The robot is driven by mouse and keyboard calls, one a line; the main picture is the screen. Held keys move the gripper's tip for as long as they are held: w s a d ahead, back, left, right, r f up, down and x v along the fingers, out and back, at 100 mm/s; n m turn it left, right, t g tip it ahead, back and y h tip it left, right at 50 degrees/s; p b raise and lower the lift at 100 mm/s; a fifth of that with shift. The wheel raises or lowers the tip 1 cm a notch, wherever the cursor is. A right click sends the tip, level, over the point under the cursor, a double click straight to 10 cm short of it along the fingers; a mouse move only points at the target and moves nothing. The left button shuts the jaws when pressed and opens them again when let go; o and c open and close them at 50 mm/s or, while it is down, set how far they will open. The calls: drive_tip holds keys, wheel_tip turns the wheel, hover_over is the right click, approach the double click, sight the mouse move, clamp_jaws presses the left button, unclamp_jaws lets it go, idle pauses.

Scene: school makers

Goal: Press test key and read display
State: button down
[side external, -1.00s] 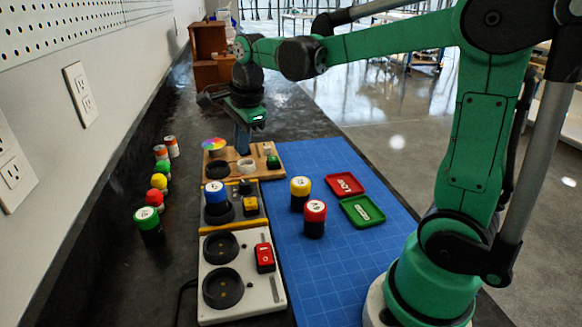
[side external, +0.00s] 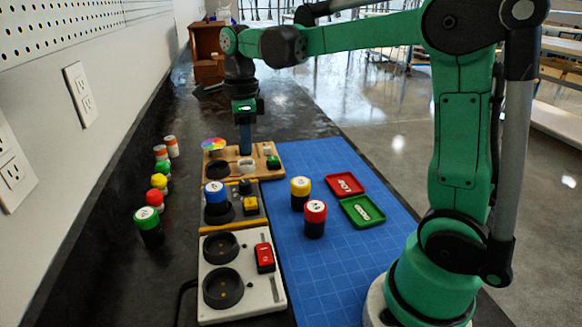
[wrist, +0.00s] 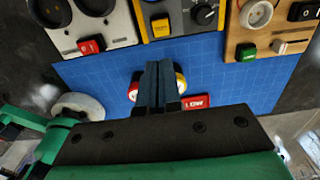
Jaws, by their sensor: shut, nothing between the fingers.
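My gripper (side external: 245,153) is shut and empty, pointing down; in the side view its fingertips overlap the wooden board (side external: 226,176). In the wrist view the shut fingers (wrist: 159,66) show against the blue mat. The middle grey-and-yellow station (side external: 208,226) has a yellow key (side external: 250,206), a black knob (side external: 245,186) and a blue-capped cell (side external: 215,193) upright in its holder. The yellow key also shows in the wrist view (wrist: 160,27), beyond the fingertips. No reading is legible.
A white station (side external: 213,310) with two empty round holders and a red switch (side external: 264,257) is nearest. Yellow-capped (side external: 300,193) and red-capped (side external: 315,219) cells stand on the blue mat (side external: 310,278), beside red (side external: 345,184) and green (side external: 362,211) trays. Several cells line the wall.

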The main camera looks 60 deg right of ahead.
sight(252, 202)
wheel_tip(252, 202, down, 11)
drive_tip(key=shift+f, duration=0.2)
idle(0.4)
drive_tip(key=shift+f, duration=1.15)
drive_tip(key=shift+r, duration=0.1)
wheel_tip(252, 202, up, 14)
idle(0.4)
